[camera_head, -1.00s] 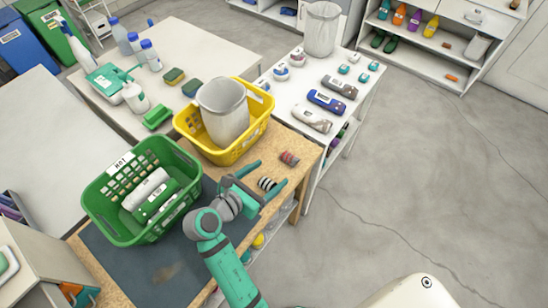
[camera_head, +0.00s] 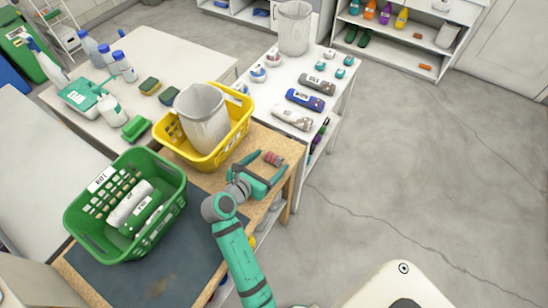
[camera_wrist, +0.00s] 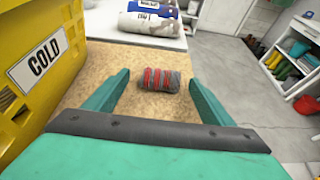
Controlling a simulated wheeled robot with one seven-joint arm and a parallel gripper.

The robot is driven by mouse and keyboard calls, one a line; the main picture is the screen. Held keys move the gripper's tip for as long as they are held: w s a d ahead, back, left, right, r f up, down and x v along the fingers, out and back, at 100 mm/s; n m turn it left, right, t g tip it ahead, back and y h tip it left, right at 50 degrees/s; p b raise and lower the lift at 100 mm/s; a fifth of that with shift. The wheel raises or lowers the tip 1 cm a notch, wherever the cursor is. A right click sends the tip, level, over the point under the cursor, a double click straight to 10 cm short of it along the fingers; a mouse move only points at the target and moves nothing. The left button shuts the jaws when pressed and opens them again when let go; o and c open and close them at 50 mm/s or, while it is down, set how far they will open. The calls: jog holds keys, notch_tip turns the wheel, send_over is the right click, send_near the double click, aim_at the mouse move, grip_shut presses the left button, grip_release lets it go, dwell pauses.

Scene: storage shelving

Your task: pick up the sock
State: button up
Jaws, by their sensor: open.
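A rolled red and grey striped sock (camera_head: 273,158) lies on the wood-coloured tabletop near its far right edge. In the wrist view the sock (camera_wrist: 159,80) lies just ahead of and between my fingers, with a gap on both sides. My gripper (camera_head: 266,162) is open and empty, its fingertips pointing at the sock. In the wrist view its two green fingers (camera_wrist: 155,85) reach to the left and right of the sock. A black and white striped roll seen earlier on this tabletop is not visible now.
A yellow basket (camera_head: 233,137) marked COLD stands close left of my gripper, holding a grey bin (camera_head: 202,115). A green basket (camera_head: 80,222) stands further left. Open floor lies right.

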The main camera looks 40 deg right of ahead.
jog(key=shift+w, duration=0.15)
jog(key=shift+c, duration=0.4)
jog(key=shift+d, duration=0.15)
jog(key=c, duration=1)
jog(key=shift+c, duration=0.3)
jog(key=shift+a, duration=0.2)
jog(key=shift+d+r, duration=0.1)
jog(key=shift+r, duration=0.35)
notch_tip(320, 180, up, 2)
jog(key=shift+r, duration=0.1)
jog(key=s+a+r, duration=0.7)
jog(key=s+r, duration=0.3)
jog(key=s, duration=0.2)
jog(key=shift+a, duration=0.35)
